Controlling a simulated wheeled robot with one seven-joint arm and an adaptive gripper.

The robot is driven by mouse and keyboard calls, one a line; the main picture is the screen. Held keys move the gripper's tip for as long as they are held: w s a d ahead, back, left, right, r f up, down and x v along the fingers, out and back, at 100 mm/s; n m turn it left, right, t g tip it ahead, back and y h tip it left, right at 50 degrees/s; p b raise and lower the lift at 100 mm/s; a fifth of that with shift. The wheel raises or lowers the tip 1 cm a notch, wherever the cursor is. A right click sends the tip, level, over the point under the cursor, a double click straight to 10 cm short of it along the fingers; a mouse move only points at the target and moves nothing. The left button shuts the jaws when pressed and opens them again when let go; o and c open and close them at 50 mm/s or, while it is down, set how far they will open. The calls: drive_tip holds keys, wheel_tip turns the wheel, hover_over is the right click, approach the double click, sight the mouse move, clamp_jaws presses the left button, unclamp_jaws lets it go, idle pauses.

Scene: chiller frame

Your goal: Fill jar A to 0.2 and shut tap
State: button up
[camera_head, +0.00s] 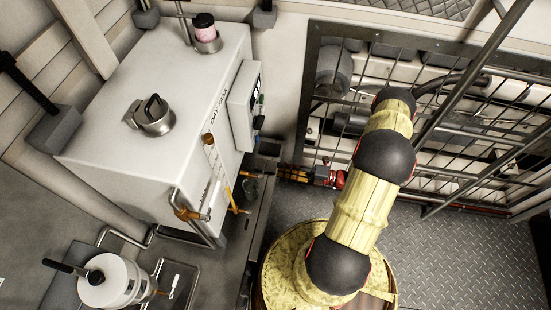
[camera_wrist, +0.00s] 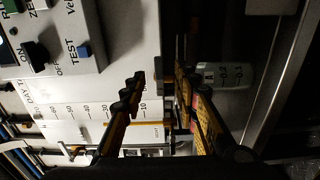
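The white tank marked DAY TANK (camera_head: 165,110) stands left of centre in the head view. It has a brass-coloured tap fitting (camera_head: 187,212) low on its front and another brass fitting (camera_head: 240,210) near its lower right corner.
A control box (camera_head: 245,105) is on the tank's right side; its TEST switch (camera_wrist: 83,50) shows in the wrist view. A white canister with a black handle (camera_head: 105,283) stands at lower left. A wire cage (camera_head: 450,125) stands behind my arm.

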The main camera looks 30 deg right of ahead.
sight(265, 165)
drive_tip(key=shift+b+x, duration=0.9)
drive_tip(key=shift+x, duration=3.05)
drive_tip(key=shift+s, duration=0.1)
drive_tip(key=shift+c, duration=1.2)
clamp_jaws()
